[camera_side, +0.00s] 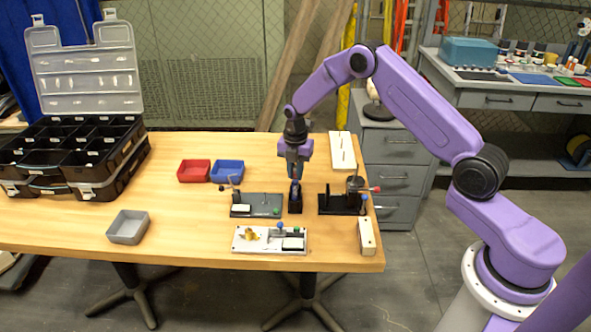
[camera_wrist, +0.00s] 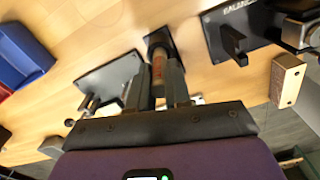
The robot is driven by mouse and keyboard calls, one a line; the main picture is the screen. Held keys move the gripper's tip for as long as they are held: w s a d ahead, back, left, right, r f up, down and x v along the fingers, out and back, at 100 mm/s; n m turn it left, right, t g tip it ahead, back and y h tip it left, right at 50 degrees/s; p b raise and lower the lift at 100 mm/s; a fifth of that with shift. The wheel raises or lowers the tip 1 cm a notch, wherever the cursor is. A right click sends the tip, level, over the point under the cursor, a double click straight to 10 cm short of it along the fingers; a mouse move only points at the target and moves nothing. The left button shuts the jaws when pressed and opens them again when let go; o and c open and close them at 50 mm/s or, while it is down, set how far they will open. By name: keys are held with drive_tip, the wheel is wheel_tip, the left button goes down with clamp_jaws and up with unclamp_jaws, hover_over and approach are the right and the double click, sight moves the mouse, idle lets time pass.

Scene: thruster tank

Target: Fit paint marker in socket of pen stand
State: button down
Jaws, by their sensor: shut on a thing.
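The black pen stand (camera_side: 295,201) stands upright directly below my gripper. In the wrist view the stand's dark top (camera_wrist: 157,38) shows just beyond the marker's far end. The marker looks lined up with the stand. I cannot tell whether its tip is inside the socket, because the fingers and the stand hide it.
A dark fixture plate (camera_side: 257,205) lies close left of the stand, and a black fixture (camera_side: 342,204) lies to its right. A light fixture plate (camera_side: 270,240) is in front. Red (camera_side: 194,171) and blue (camera_side: 227,171) bins sit behind left. Table is clear around the grey bin (camera_side: 128,227).

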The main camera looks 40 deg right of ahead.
drive_tip(key=shift+f, duration=0.65)
idle(0.3)
drive_tip(key=c, duration=1)
unclamp_jaws()
wheel_tip(320, 180, up, 21)
drive_tip(key=shift+r, duration=0.2)
